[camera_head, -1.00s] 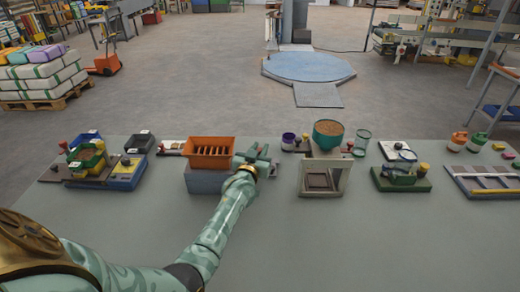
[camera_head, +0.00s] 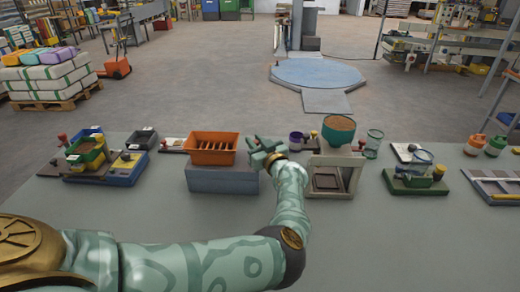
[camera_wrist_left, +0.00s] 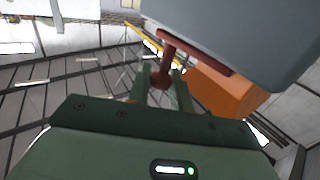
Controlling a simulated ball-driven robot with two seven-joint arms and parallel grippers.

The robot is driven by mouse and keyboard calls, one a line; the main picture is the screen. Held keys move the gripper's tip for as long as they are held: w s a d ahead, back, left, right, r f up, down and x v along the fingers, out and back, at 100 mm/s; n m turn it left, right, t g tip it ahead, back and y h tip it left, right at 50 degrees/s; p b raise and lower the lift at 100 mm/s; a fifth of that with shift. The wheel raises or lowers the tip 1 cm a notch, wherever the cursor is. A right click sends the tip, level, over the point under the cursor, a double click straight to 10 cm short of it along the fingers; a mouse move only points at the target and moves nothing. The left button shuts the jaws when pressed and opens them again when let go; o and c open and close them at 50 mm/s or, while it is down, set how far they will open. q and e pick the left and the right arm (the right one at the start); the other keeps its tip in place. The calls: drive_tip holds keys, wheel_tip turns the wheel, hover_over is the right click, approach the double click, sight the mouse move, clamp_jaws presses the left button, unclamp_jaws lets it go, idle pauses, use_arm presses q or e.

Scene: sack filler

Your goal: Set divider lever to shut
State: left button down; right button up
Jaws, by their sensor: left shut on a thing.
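The divider is an orange slotted bin (camera_head: 198,157) on a grey block (camera_head: 222,181) at the table's middle left. In the left wrist view the orange bin (camera_wrist_left: 222,92) sits beside a large grey body (camera_wrist_left: 245,35). A dark red lever (camera_wrist_left: 169,55) with a round knob sticks out from that grey body. My left gripper (camera_head: 262,151) is just right of the orange bin. In the left wrist view its fingers (camera_wrist_left: 160,86) are closed around the lever's knob end. The lever is hidden in the head view. My right gripper is out of view.
A stand with a teal hopper (camera_head: 338,131) is close to the right of my left gripper. A purple cup (camera_head: 297,141) stands behind. Green and blue trays (camera_head: 90,153) stand at the left.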

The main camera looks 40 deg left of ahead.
use_arm(q)
drive_tip(key=shift+s+a+n+g+y+b, duration=0.15)
drive_tip(key=shift+a+n+g+y+b, duration=0.2)
drive_tip(key=shift+n+g+b, duration=0.55)
drive_tip(key=c, duration=1.3)
unclamp_jaws()
drive_tip(key=p+v, duration=0.9)
drive_tip(key=v, duration=0.7)
drive_tip(key=shift+d+f, duration=0.1)
drive_tip(key=shift+d, duration=0.1)
